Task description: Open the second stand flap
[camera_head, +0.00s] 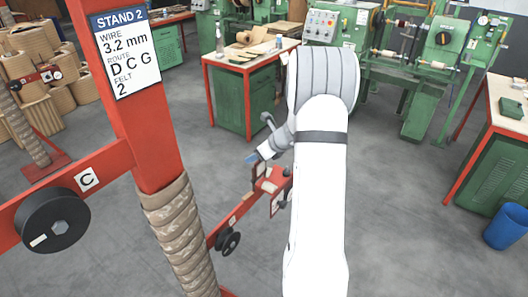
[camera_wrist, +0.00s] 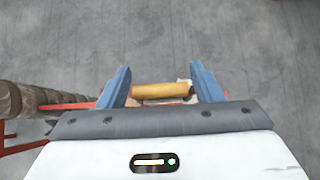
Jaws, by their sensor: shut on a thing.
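The second stand is a red frame (camera_head: 145,140) with a "STAND 2" sign (camera_head: 125,50) at left in the head view. A small red flap-like part (camera_head: 270,182) with pale patches is on its low arm, partly hidden by my arm. My gripper (camera_head: 254,158) is at the upper left of this part. In the wrist view, the two blue fingers of my gripper (camera_wrist: 160,82) stand at the ends of a short tan cylinder (camera_wrist: 162,92), which looks like a handle. They are shut on it. Its mounting is mostly hidden behind the gripper body.
A red-legged bench (camera_head: 250,65) is behind. Grey floor at the right is open up to a blue bin (camera_head: 506,228).

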